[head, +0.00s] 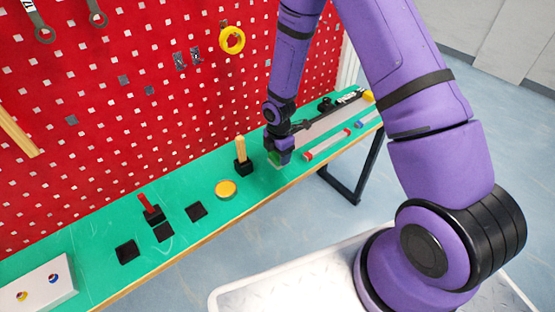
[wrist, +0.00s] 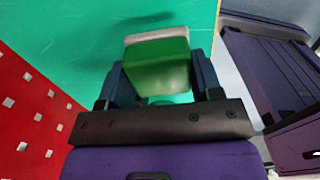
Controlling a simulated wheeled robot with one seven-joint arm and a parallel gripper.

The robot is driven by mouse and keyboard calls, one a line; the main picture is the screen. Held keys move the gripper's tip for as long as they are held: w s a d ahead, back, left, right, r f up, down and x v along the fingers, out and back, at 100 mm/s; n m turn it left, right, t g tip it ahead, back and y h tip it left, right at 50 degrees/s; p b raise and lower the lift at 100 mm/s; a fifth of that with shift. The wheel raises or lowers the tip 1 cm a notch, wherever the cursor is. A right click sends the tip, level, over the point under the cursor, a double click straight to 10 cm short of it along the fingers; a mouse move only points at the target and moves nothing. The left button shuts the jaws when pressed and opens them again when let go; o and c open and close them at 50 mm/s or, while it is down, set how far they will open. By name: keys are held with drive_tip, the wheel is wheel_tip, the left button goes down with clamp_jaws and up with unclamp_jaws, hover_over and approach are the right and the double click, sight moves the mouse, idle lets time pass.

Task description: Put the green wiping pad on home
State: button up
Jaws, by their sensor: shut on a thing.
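The green wiping pad (wrist: 158,66) is a green block with a pale grey layer along one face. In the wrist view it sits between the two fingers of my gripper (wrist: 162,80), which is shut on it. In the head view my gripper (head: 279,157) is over the green bench top (head: 213,175), to the right of a black holder with a wooden handle. A bit of the pad (head: 274,158) shows there. I cannot tell whether it touches the bench. No place marked as home can be made out.
The black holder with the wooden handle (head: 242,160) stands close left of my gripper. A yellow disc (head: 225,188), black square pads (head: 196,211) and a red-handled tool (head: 151,206) lie further left. A mini conveyor (head: 325,124) is to the right. The red pegboard (head: 130,100) rises behind.

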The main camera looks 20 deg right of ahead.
sight(278, 159)
drive_tip(key=shift+w+f, duration=0.15)
drive_tip(key=shift+w, duration=0.3)
wheel_tip(278, 159, down, 3)
drive_tip(key=shift+f, duration=0.2)
drive_tip(key=o, duration=0.9)
